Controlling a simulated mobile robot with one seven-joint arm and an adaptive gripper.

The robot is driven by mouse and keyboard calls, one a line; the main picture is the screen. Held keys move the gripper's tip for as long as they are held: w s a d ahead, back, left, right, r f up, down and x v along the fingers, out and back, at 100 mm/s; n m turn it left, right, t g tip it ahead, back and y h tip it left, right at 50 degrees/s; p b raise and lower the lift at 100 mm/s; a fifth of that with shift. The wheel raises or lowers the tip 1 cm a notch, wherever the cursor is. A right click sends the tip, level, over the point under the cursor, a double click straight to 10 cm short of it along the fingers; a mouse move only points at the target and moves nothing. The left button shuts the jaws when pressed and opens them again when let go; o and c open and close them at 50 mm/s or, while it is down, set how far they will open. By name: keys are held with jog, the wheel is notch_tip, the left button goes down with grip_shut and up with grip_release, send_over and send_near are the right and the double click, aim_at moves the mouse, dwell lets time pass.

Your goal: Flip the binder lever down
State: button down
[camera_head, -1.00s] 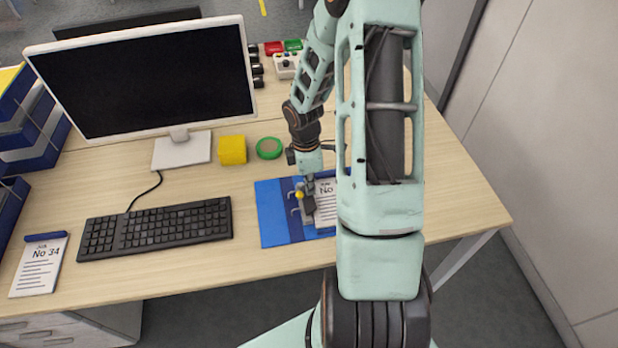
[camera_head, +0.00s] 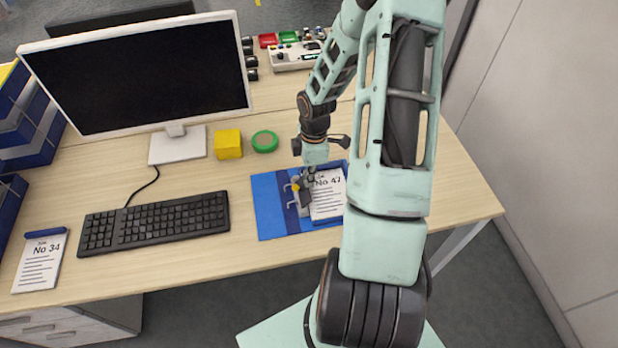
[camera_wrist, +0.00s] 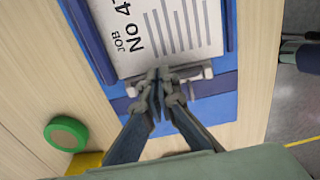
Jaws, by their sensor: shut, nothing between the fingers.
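A blue binder (camera_head: 270,205) lies open on the desk, with a white sheet marked "Job No 47" (camera_head: 328,196) on its right side. The binder also shows in the wrist view (camera_wrist: 216,108), with its metal ring mechanism (camera_wrist: 197,85) beside the sheet's edge. My gripper (camera_head: 304,184) is over the mechanism, at the sheet's left edge. In the wrist view its fingertips (camera_wrist: 161,76) are together with nothing between them, close to the mechanism. The lever itself cannot be made out clearly behind the fingers, and I cannot tell whether they touch it.
A keyboard (camera_head: 155,223) and monitor (camera_head: 140,75) stand left. A yellow block (camera_head: 228,144) and green tape roll (camera_head: 265,141) lie behind the binder. A "No 34" pad (camera_head: 40,262) is at far left. The desk front is clear.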

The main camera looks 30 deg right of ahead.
dwell(0.8)
jog(key=a+r+p, duration=0.1)
jog(key=w+a+r, duration=0.1)
jog(key=a+r, duration=0.1)
jog(key=shift+w+a+p, duration=0.1)
jog(key=shift+a+p, duration=0.15)
jog(key=shift+p, duration=0.1)
notch_tip(320, 180, up, 9)
jog(key=a, duration=0.2)
jog(key=shift+w+b, duration=0.2)
jog(key=shift+b, duration=0.2)
